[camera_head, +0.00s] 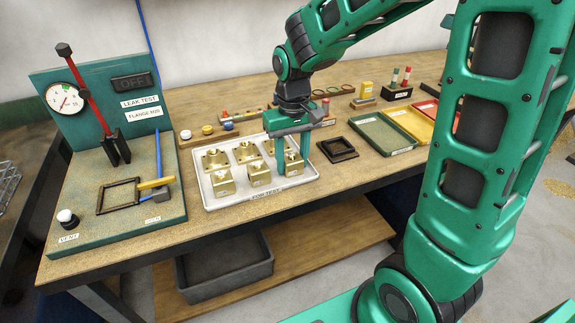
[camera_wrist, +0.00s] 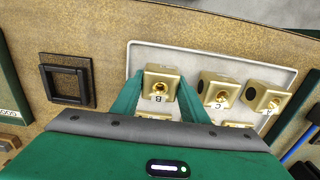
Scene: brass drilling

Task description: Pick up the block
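The brass block marked B (camera_wrist: 160,90) has a small round brass fitting on it and stands upright at the front right corner of the white tray (camera_wrist: 290,66). It also shows in the head view (camera_head: 294,163), partly hidden by a finger. My gripper (camera_head: 293,168) points straight down over this block. Its two green fingers (camera_wrist: 160,80) stand one on each side of it, very close to its sides. Whether they press on it or leave a small gap, I cannot tell. The block appears to rest in the tray.
Block C (camera_head: 260,175) stands beside it, and block A (camera_head: 223,184) is farther left. More brass pieces (camera_head: 246,152) lie behind them. A dark square frame (camera_head: 338,149) is right of the tray. A green leak-test stand (camera_head: 110,180) is at the left.

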